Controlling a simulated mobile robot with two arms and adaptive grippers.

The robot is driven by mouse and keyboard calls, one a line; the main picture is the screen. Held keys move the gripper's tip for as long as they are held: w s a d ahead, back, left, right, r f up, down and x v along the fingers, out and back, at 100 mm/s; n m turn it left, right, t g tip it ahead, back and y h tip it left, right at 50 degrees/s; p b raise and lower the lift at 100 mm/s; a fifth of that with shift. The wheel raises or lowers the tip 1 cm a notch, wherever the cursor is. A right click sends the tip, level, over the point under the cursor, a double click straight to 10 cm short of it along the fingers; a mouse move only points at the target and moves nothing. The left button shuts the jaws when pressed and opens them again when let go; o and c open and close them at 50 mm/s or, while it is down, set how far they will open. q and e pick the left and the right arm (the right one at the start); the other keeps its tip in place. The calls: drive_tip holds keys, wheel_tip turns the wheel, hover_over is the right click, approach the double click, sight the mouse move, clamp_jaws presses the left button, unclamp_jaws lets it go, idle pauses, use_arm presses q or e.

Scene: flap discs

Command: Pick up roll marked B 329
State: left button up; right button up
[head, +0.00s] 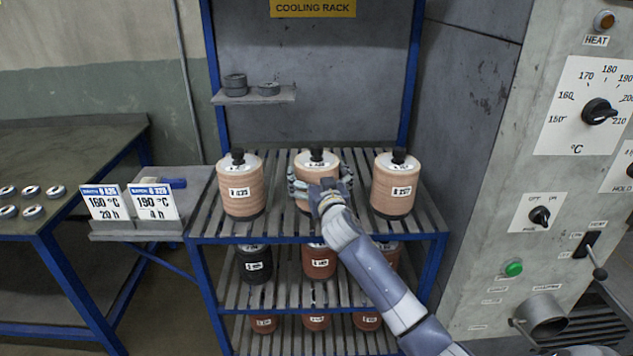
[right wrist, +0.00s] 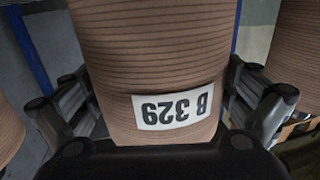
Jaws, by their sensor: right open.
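The roll marked B 329 (head: 318,163) is the middle of three tan rolls on the top shelf of the rack. It stands upright with a black knob on top. In the right wrist view the roll (right wrist: 150,70) fills the middle, and its label shows upside down as B 329. My right gripper (head: 320,185) is at the front of this roll. Its open fingers (right wrist: 160,105) lie on both sides of the roll, with gaps visible. The roll's lower front is hidden by the gripper in the head view. My left gripper is not in view.
Tan rolls stand left (head: 240,190) and right (head: 395,188) of the middle one. Darker rolls fill the lower shelves. Label cards (head: 130,202) stand left of the rack (head: 330,240). A grey control cabinet (head: 500,200) closes off the right side.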

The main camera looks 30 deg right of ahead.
drive_tip(key=c, duration=1.7)
drive_tip(key=shift+w+d+r, duration=0.1)
drive_tip(key=shift+w+r, duration=0.05)
drive_tip(key=shift+r, duration=0.25)
drive_tip(key=shift+c, duration=0.3)
